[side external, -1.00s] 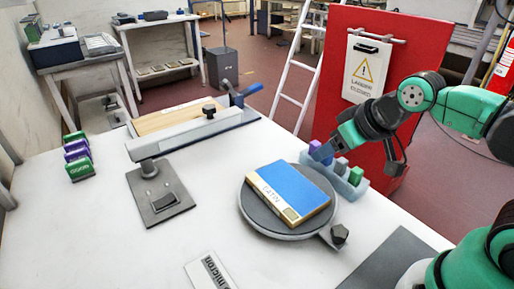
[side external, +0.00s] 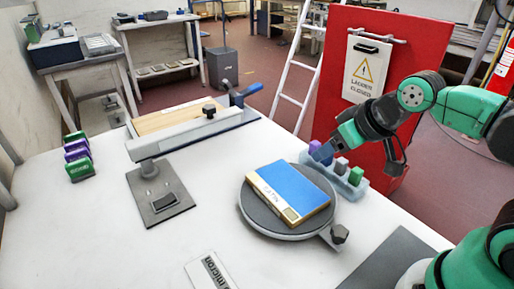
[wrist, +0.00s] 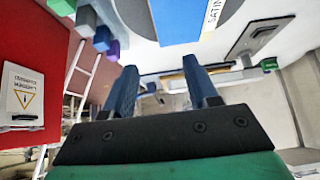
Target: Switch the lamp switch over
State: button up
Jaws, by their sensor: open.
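The lamp switch is most likely the dark rocker (side external: 163,200) on a grey plate (side external: 178,207), left of centre on the white table. A short round grey post stands at the plate's back edge. The plate also shows at the upper right of the wrist view (wrist: 243,44). Which way the rocker is tipped is too small to tell. My gripper (side external: 322,152) is well to the right of the switch, above the far end of a block rack. In the wrist view, its two blue fingers (wrist: 158,72) are apart with nothing between them.
A round turntable (side external: 258,222) bearing a blue-topped box (side external: 290,190) lies between my gripper and the switch plate. The block rack (side external: 361,186) stands beside it. A long clamp bar (side external: 195,132) lies behind the plate. Coloured blocks (side external: 78,155) stand at left.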

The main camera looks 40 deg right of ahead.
jog(key=shift+c, duration=0.2)
jog(key=c, duration=0.4)
jog(key=shift+w+a+r, duration=0.15)
jog(key=shift+w+a, duration=0.05)
jog(key=c, duration=0.3)
jog(key=w+a, duration=0.1)
jog(key=w+a+r, duration=0.1)
jog(key=w+a, duration=0.3)
jog(key=shift+w+a+r, duration=0.1)
jog(key=shift+a+r, duration=0.05)
jog(key=shift+r, duration=0.2)
grip_shut()
jog(key=w+a+f+t, duration=0.1)
jog(key=w+a, duration=0.1)
jog(key=a, duration=0.7)
jog(key=w+a+f+t+h, duration=0.1)
jog(key=w+a+f, duration=0.1)
jog(key=a, duration=0.8)
jog(key=shift+w+a+n, duration=0.15)
jog(key=shift+w+n, duration=0.15)
jog(key=shift+w, duration=0.55)
